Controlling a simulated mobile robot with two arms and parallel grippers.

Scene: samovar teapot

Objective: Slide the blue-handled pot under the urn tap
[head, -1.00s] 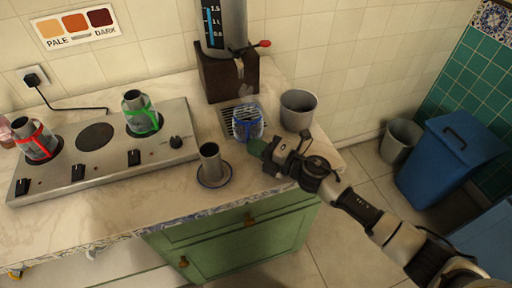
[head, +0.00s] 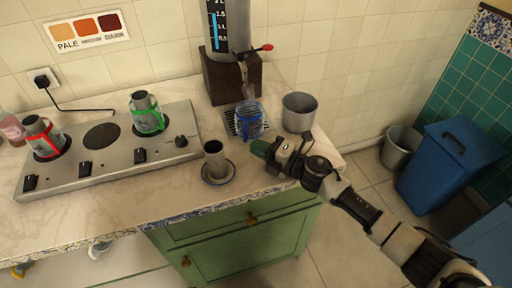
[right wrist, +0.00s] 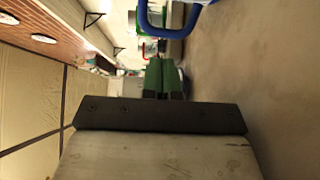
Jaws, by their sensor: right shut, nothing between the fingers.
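The blue-handled pot (head: 250,121), a clear glass vessel with blue bands, stands at the right part of the drip grate (head: 231,123), in front of the urn's wooden stand (head: 220,82). The urn (head: 227,28) has a red-tipped tap lever (head: 266,48). The spout comes down just behind the pot; exact alignment is unclear. My right gripper (head: 259,148) is shut and empty, with green fingertips close in front of the pot; contact is unclear. In the right wrist view the fingers (right wrist: 164,78) are together, with a blue handle (right wrist: 150,18) at the top. My left gripper is out of view.
A grey metal pot (head: 299,112) stands right of the grate. A grey cup on a saucer (head: 215,159) is in front left. The stove (head: 100,150) carries red-handled (head: 43,137) and green-handled (head: 146,113) pots. Counter front edge is near the gripper.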

